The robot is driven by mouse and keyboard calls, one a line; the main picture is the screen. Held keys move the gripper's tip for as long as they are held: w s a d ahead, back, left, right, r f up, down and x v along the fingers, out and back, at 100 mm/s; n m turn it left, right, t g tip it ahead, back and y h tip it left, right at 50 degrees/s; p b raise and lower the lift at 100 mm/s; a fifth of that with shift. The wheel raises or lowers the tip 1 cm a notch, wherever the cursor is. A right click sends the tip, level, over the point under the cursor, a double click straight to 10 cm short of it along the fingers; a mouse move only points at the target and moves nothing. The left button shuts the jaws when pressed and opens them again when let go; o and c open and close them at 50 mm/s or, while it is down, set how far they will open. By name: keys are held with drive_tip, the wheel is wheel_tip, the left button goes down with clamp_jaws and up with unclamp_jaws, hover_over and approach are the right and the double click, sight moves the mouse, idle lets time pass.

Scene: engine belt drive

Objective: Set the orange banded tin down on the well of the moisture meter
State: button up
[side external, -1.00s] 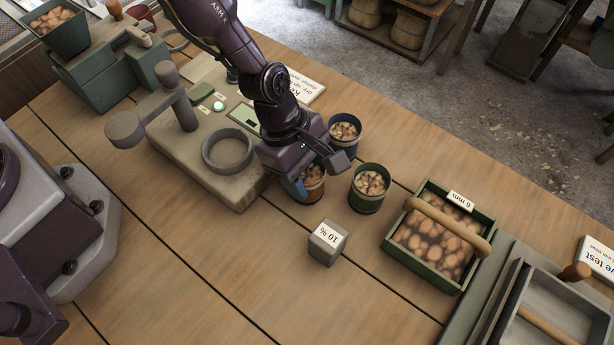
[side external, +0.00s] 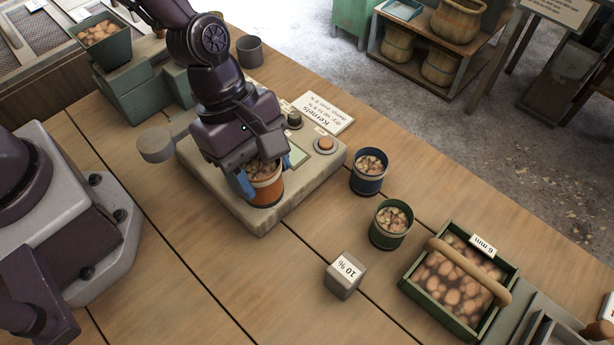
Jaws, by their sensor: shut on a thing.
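The orange banded tin (side external: 266,188), filled with kernels, is upright between the blue fingertips of my gripper (side external: 258,180), which is shut on it. The tin is over the front part of the moisture meter (side external: 283,213), a grey-beige block with a small green screen and knobs. The round well is hidden behind the tin and my gripper. I cannot tell whether the tin touches the meter or hangs just above it.
A blue tin (side external: 368,172) and a green tin (side external: 390,224) stand right of the meter. A "10 %" block (side external: 343,276) and a green handled crate (side external: 458,283) are nearer the front right. Bare table lies in front.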

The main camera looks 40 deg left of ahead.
drive_tip(key=w+a+r, duration=0.2)
drive_tip(key=w+a, duration=0.1)
drive_tip(key=a, duration=0.3)
drive_tip(key=shift+s+a+f, duration=0.1)
drive_tip(key=shift+a+f, duration=0.05)
drive_tip(key=shift+f, duration=2.45)
drive_tip(key=shift+f, duration=0.15)
drive_tip(key=shift+f, duration=0.5)
drive_tip(key=shift+f, duration=0.2)
drive_tip(key=shift+f, duration=0.4)
